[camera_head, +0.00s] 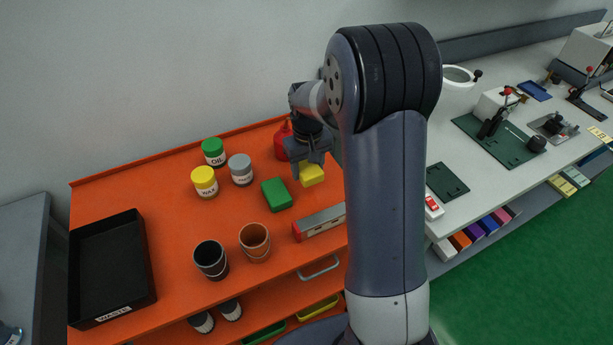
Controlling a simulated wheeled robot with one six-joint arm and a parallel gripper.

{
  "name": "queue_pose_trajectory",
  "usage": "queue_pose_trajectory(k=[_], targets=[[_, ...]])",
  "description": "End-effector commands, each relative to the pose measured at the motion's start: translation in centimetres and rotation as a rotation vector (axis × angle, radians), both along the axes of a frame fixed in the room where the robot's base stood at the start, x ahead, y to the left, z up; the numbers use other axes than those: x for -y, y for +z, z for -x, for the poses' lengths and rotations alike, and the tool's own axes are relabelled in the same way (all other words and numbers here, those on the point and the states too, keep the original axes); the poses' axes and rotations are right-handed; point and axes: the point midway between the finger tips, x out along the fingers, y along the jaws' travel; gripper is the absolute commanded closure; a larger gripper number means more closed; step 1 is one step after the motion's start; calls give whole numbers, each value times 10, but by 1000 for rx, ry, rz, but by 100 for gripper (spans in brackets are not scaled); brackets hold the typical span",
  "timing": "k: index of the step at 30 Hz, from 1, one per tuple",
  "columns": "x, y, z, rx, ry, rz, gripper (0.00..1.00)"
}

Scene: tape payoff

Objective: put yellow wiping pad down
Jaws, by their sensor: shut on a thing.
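A yellow wiping pad (312,174) is at the right part of the orange cart top (178,232). My gripper (311,163) is shut on it from above. The pad's upper part is hidden by the fingers. I cannot tell whether the pad touches the cart top or hangs just above it. A green pad (277,195) lies to the left of the yellow one, apart from it.
A red container (282,141) stands just behind my gripper. Jars with green (213,147), grey (240,163) and yellow (204,176) lids stand left. Two cups (211,258), a long grey-and-red block (322,223) and a black waste tray (112,270) are nearer. A white workbench (459,108) stands right.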

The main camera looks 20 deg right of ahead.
Motion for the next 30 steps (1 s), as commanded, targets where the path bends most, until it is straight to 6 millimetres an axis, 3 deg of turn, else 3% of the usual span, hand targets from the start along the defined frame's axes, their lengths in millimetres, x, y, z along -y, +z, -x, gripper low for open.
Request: queue_pose_trajectory(k=[12,24,25,30], targets=[[0,-48,0,-1,0,0,73],[0,-55,0,1,0,0,73],[0,-55,0,1,0,0,47],[0,-54,0,1,0,0,33]])
